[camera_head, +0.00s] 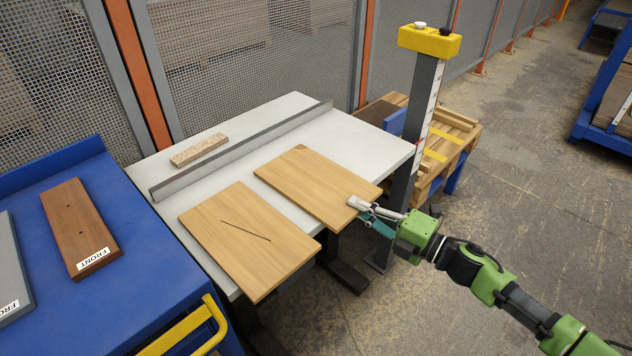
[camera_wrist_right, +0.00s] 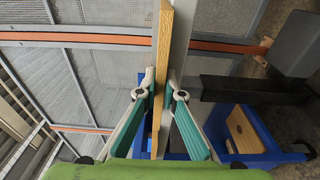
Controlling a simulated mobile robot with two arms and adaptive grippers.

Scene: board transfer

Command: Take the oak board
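Two pale oak-coloured boards lie side by side on the white table (camera_head: 290,112). The right board (camera_head: 310,182) is plain; the left board (camera_head: 245,240) has a thin dark line across its face. Both overhang the table's front edge. My right gripper (camera_head: 362,207) is at the right board's near right corner, one finger over its top and the other below. In the right wrist view the board (camera_wrist_right: 162,60) stands edge-on between the fingertips (camera_wrist_right: 161,80), which appear to touch both faces. My left gripper is not in view.
A grey metal fence strip (camera_head: 240,150) crosses the table behind the boards, with a speckled block (camera_head: 199,150) beyond. A post with a yellow head (camera_head: 430,40) stands at the table's right. Left, a blue surface (camera_head: 130,285) bears a brown board (camera_head: 80,225) and a grey board (camera_head: 10,270), labelled FRONT.

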